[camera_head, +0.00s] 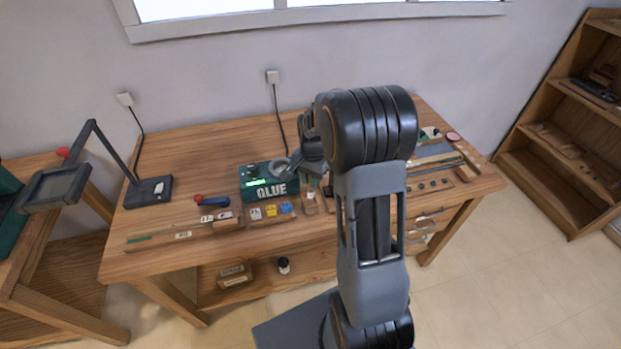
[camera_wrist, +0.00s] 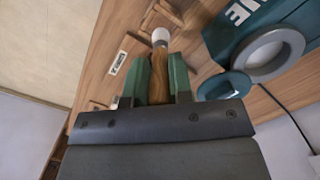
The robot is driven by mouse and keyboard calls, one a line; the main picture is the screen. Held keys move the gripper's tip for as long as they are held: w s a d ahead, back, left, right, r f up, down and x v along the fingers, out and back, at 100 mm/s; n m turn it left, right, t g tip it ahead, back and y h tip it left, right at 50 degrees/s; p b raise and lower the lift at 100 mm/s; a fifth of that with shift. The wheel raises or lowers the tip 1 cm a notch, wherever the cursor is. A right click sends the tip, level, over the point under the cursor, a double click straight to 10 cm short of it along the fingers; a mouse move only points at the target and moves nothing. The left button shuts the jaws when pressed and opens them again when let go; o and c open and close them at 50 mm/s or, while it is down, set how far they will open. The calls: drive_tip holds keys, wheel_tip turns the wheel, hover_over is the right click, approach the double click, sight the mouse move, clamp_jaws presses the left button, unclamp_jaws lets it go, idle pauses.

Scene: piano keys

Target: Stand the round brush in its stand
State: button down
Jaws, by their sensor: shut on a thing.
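The round brush shows in the wrist view with a brown wooden handle (camera_wrist: 159,80) and a white round tip (camera_wrist: 160,36). My gripper (camera_wrist: 160,70) is shut on the handle between its two green fingers, and the white tip points away from the gripper. In the head view my gripper (camera_head: 308,180) is over the workbench, just right of the green glue pot, and my arm hides much of it. A small wooden block (camera_head: 309,208) stands below it near the bench's front; I cannot tell whether it is the brush stand.
The green glue pot (camera_head: 256,192) with its grey ring stands close by; it also shows in the wrist view (camera_wrist: 222,42). A lamp (camera_head: 148,190) stands at left. Strips and tools (camera_head: 435,160) lie at right. The back left bench is clear.

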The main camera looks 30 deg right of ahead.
sight(310, 191)
drive_tip(key=shift+f+b, duration=2.1)
drive_tip(key=shift+f, duration=0.9)
idle(2.2)
idle(0.4)
drive_tip(key=c, duration=0.5)
unclamp_jaws()
drive_tip(key=shift+r, duration=0.15)
drive_tip(key=shift+r+p, duration=2.65)
drive_tip(key=shift+r, duration=0.75)
